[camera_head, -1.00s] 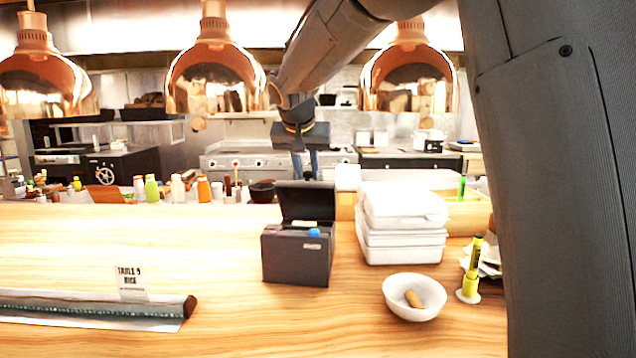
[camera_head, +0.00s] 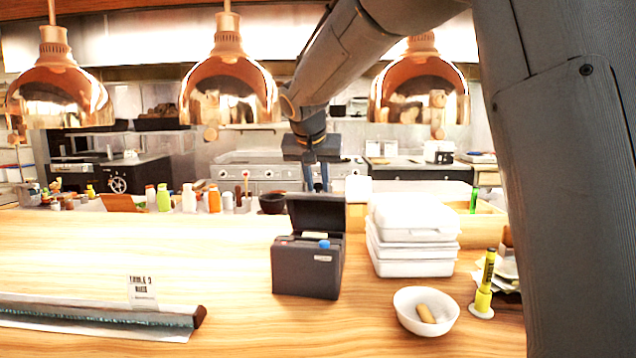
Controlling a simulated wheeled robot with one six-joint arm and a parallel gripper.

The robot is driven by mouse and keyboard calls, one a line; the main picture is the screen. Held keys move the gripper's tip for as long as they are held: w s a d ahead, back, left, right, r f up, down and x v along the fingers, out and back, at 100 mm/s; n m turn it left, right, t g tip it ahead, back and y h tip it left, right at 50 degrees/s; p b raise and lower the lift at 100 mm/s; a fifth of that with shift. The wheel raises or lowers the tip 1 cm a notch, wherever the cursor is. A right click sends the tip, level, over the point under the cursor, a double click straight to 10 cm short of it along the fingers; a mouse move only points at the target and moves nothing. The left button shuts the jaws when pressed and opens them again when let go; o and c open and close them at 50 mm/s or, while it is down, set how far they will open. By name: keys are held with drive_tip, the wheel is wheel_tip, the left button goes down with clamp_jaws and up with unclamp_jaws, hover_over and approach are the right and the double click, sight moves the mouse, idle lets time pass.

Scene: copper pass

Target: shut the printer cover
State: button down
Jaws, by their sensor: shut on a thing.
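The printer (camera_head: 306,268) is a dark grey box on the wooden counter, with a blue button at its top front edge. Its cover (camera_head: 316,213) stands raised, about upright, at the back of the box. A strip of pale paper shows in the opening. My gripper (camera_head: 317,182) points down at the cover's top edge, its bluish fingers close together and shut on the cover. The fingertips are partly hidden by the cover, so the exact contact is not clear.
A stack of white containers (camera_head: 412,240) stands close to the printer's right. A white bowl (camera_head: 408,322) and a yellow marker in a holder (camera_head: 483,300) are at front right. Copper lamps (camera_head: 230,95) hang above.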

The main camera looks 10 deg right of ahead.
drive_tip(key=shift+s+f, duration=0.15)
drive_tip(key=shift+f, duration=0.4)
drive_tip(key=c, duration=1.6)
unclamp_jaws()
drive_tip(key=shift+d, duration=0.1)
drive_tip(key=shift+o, duration=0.2)
drive_tip(key=shift+r, duration=0.2)
drive_tip(key=p+v, duration=0.3)
drive_tip(key=v, duration=0.6)
drive_tip(key=shift+s+f, duration=0.1)
drive_tip(key=b+v, duration=0.1)
drive_tip(key=v, duration=0.6)
drive_tip(key=shift+s+a+r+b, duration=0.2)
drive_tip(key=shift+a+r+b, duration=0.05)
drive_tip(key=shift+b, duration=0.15)
